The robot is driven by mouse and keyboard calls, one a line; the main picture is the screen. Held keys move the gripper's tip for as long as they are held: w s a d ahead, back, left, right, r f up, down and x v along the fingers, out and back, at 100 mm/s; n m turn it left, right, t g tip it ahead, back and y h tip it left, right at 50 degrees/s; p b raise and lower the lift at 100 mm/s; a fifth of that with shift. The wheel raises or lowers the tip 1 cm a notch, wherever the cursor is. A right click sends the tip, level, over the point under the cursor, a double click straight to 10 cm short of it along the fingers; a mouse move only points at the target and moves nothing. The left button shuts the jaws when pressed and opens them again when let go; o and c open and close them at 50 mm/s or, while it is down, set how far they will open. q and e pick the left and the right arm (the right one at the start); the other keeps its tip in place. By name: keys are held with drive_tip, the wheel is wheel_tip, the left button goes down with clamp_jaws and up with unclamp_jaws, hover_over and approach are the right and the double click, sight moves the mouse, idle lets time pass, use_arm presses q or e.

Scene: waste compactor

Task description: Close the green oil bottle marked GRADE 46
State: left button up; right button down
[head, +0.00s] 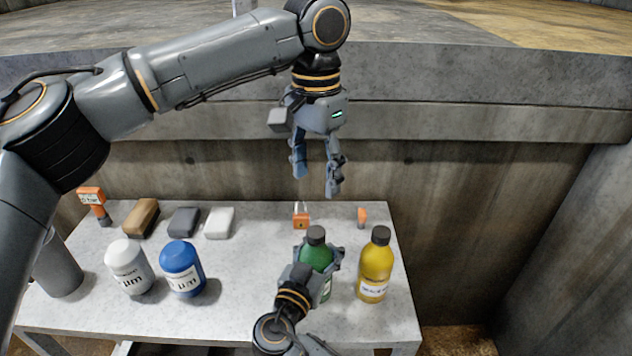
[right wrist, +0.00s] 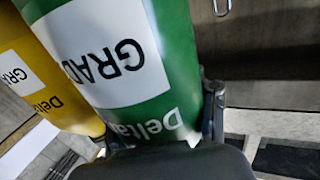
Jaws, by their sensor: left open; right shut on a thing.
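The green oil bottle (head: 316,254) stands on the table with a dark cap (head: 316,233) on its top. Whether the cap is tight cannot be told. My right gripper (head: 320,262) is shut around the bottle's body from the front. In the right wrist view the green bottle (right wrist: 178,50) fills the middle, its white label reading "GRAD" upside down; the number is out of view. My left gripper (head: 316,183) is open and empty, pointing down above and behind the bottle, apart from the cap.
A yellow bottle (head: 376,265) with a dark cap stands close right of the green one. White (head: 130,268) and blue (head: 183,270) containers stand left. Behind are an orange padlock (head: 301,220), several blocks (head: 184,221) and an orange-topped tool (head: 92,198). A concrete wall rises behind the table (head: 240,312).

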drive_tip(key=shift+c, duration=1.8)
unclamp_jaws()
drive_tip(key=v, duration=1.2)
drive_tip(key=shift+f, duration=0.1)
